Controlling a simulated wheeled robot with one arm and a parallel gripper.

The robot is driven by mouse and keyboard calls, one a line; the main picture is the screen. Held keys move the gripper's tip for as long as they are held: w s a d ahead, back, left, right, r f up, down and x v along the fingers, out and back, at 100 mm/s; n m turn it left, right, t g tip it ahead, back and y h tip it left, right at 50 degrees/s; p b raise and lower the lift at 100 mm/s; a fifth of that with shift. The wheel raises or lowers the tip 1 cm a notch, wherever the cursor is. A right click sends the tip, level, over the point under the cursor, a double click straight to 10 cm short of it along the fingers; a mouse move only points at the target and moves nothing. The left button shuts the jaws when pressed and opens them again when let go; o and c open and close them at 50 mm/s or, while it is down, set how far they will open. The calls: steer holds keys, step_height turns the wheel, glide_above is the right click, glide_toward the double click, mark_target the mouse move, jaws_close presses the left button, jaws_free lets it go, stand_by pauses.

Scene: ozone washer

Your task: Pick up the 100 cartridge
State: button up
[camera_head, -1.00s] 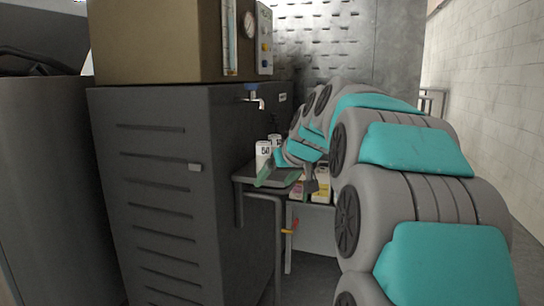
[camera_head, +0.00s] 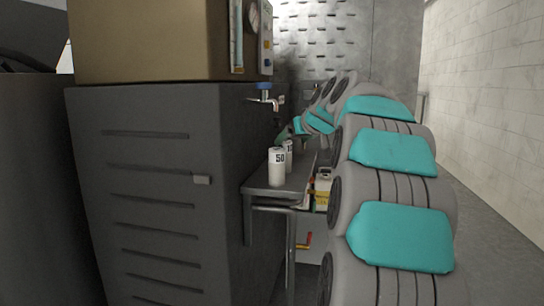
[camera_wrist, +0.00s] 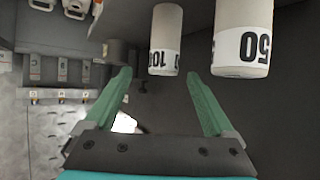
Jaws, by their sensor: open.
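The 100 cartridge (camera_wrist: 165,42) is a white cylinder with a black-printed label, upside down in the wrist view. It shows beyond my open, empty gripper (camera_wrist: 159,74), roughly in line with the gap between the two green fingers. The 50 cartridge (camera_wrist: 242,38) is to its right, outside the right finger. In the head view the 50 cartridge (camera_head: 277,166) stands upright on a grey shelf (camera_head: 262,189), and the 100 cartridge (camera_head: 289,150) stands just behind it, partly hidden. My gripper (camera_head: 284,133) is mostly hidden behind them.
The dark cabinet (camera_head: 150,215) borders the shelf on the left, with a blue-topped tap (camera_head: 264,95) above it. Boxes (camera_head: 323,188) sit lower, right of the shelf. A perforated metal wall (camera_head: 330,45) stands behind. Open floor lies at the right.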

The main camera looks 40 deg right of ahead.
mark_target(288, 142)
steer(key=shift+w+f, duration=0.2)
steer(key=shift+w, duration=0.45)
steer(key=shift+x, duration=0.9)
steer(key=shift+r+b+x, duration=0.2)
steer(key=shift+b+x, duration=0.1)
steer(key=shift+x, duration=2.35)
steer(key=shift+w+a, duration=0.1)
steer(key=shift+w, duration=0.05)
jaws_close()
